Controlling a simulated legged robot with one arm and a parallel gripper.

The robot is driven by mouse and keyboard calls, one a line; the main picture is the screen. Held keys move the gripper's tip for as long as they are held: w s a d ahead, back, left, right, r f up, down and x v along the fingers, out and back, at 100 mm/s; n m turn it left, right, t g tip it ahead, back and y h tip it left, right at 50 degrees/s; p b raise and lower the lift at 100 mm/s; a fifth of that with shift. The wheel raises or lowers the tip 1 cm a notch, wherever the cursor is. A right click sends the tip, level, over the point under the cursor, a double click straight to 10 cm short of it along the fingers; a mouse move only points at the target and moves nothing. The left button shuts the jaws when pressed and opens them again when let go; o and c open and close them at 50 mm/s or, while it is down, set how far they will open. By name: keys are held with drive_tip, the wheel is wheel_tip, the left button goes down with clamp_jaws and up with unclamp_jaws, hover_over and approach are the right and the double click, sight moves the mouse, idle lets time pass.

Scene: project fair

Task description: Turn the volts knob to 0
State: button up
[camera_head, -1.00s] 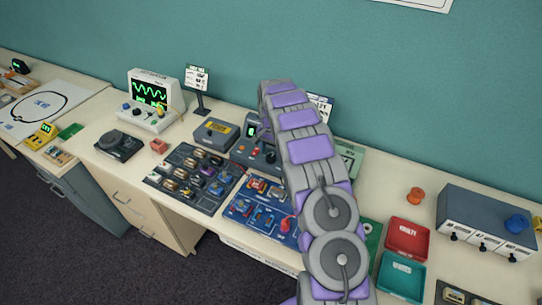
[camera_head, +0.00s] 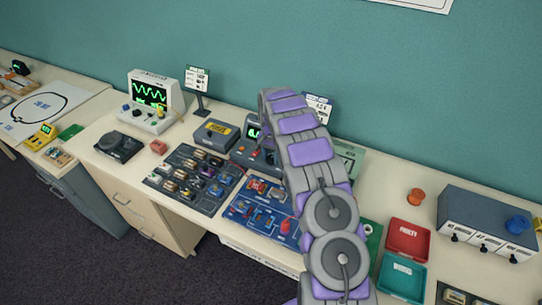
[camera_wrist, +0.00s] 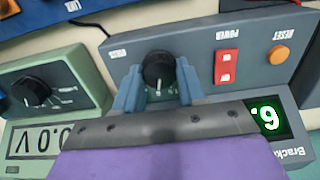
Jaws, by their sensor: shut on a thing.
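The power supply (camera_wrist: 205,75) is a grey box, upside down in the wrist view. Its black volts knob (camera_wrist: 158,68) has a white pointer line and a small white label beside it. My gripper (camera_wrist: 158,84) has its two blue-grey fingers on either side of this knob, shut on it. The green-lit display (camera_wrist: 268,116) is partly covered by my gripper; one large digit, upside down and like a 9 or 6, shows. In the head view the power supply (camera_head: 243,151) stands behind my arm, which hides the knob and my gripper.
A red POWER switch (camera_wrist: 227,66) and an orange RESET button (camera_wrist: 278,55) sit beside the knob. A green meter (camera_wrist: 60,85) with a black dial stands close by. A blue circuit board (camera_head: 246,212) and a dark parts tray (camera_head: 185,185) lie in front.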

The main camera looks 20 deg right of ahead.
drive_tip(key=c, duration=0.3)
drive_tip(key=shift+n, duration=0.3)
drive_tip(key=n+p, duration=0.2)
drive_tip(key=shift+r+n, duration=0.15)
drive_tip(key=shift+n, duration=0.25)
drive_tip(key=n+p, duration=0.2)
drive_tip(key=n, duration=0.3)
drive_tip(key=n+p, duration=0.1)
drive_tip(key=n, duration=0.4)
drive_tip(key=shift+w+n+p, duration=0.1)
drive_tip(key=shift+n+p, duration=0.5)
drive_tip(key=shift+n, duration=1.6)
